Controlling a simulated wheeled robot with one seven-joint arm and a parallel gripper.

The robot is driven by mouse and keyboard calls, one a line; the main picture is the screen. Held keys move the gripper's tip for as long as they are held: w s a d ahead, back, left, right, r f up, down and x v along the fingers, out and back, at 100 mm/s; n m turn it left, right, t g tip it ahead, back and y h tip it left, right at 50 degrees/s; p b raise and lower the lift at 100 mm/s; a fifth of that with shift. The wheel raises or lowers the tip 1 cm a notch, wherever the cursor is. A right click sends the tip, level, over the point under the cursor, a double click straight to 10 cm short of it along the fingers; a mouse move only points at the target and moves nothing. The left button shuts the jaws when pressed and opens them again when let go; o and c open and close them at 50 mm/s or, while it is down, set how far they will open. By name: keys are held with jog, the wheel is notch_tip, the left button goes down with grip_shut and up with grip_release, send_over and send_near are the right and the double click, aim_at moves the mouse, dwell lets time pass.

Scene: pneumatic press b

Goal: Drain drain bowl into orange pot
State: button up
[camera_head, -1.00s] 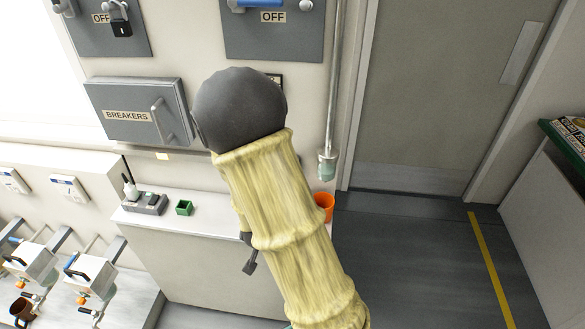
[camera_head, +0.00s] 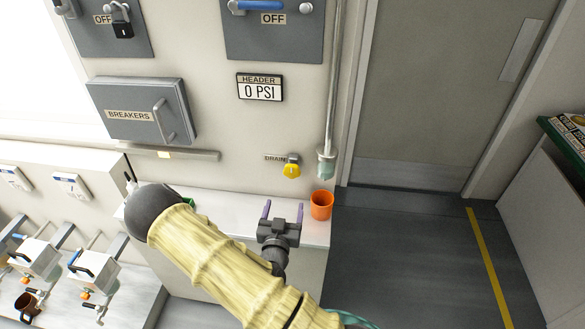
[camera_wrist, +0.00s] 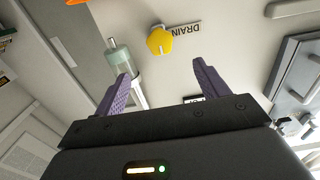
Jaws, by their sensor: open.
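The drain bowl (camera_head: 326,167) is a small translucent greenish cup at the lower end of a vertical pipe on the wall. It also shows in the wrist view (camera_wrist: 120,57). A yellow drain knob (camera_head: 291,168) beside the DRAIN label sits just left of it and shows upper middle in the wrist view (camera_wrist: 159,41). The orange pot (camera_head: 321,204) stands on the right end of the counter, below the bowl. Its edge shows at the top of the wrist view (camera_wrist: 76,2). My gripper (camera_head: 283,210), with purple fingers, is open and empty, left of the pot and below the knob.
A HEADER gauge (camera_head: 260,87) reads 0 PSI above. A grey breakers box (camera_head: 143,112) and a rail (camera_head: 172,153) are on the wall at left. The counter (camera_head: 228,212) is partly hidden by my arm. A closed door (camera_head: 440,90) and open floor lie right.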

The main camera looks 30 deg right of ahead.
aim_at(291, 174)
jog(key=p+x, duration=0.5)
jog(key=x, duration=1.2)
jog(key=shift+w+d, duration=0.2)
jog(key=c, duration=1)
